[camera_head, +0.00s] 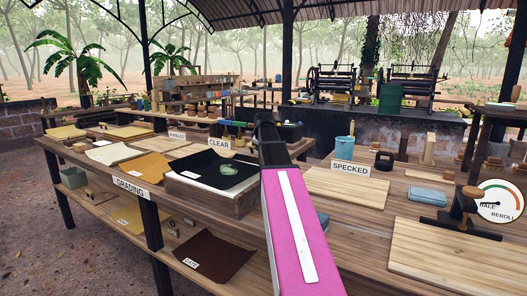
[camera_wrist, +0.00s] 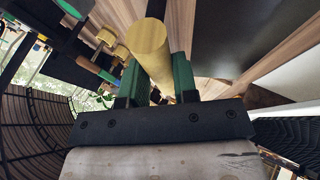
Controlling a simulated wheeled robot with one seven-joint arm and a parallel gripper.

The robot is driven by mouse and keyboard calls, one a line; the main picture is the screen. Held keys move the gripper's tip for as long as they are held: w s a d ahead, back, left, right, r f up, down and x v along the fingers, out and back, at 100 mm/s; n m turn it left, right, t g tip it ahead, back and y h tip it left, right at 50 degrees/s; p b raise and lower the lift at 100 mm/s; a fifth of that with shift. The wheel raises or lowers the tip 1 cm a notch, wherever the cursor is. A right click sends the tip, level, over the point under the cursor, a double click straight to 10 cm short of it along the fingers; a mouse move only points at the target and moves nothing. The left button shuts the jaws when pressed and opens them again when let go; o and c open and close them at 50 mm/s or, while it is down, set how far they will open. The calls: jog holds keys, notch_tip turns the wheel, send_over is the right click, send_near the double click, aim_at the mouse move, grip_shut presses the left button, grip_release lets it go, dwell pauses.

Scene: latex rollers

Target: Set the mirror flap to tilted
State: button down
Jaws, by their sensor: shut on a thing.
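My gripper (camera_wrist: 153,78) has green fingers closed on both sides of a pale yellow-wood cylinder (camera_wrist: 149,40) in the wrist view. The cylinder sticks out beyond the fingertips; what it is fixed to cannot be made out. In the head view my pink arm reaches up over the grading table, and the gripper end is mostly hidden behind its dark upper part. I cannot pick out the mirror flap or its tilt in either view.
The grading table carries flat sheets at the left, a CLEAR sign (camera_head: 219,144) and a SPECKED sign (camera_head: 350,168). A dial (camera_head: 499,201) is at the right edge. The wooden board (camera_head: 345,188) right of my arm is bare.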

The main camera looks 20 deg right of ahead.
jog(key=s+a+r+n+t+h, duration=0.1)
jog(key=s+a+r+t+h, duration=0.1)
jog(key=s+a+r, duration=0.1)
jog(key=shift+s+a+h, duration=0.3)
jog(key=shift+s+a, duration=0.2)
jog(key=shift+a, duration=0.5)
jog(key=c, duration=0.9)
grip_release()
jog(key=shift+r, duration=0.1)
jog(key=shift+t, duration=0.3)
jog(key=v, duration=1)
jog(key=shift+s+a+r, duration=0.2)
jog(key=shift+s, duration=0.1)
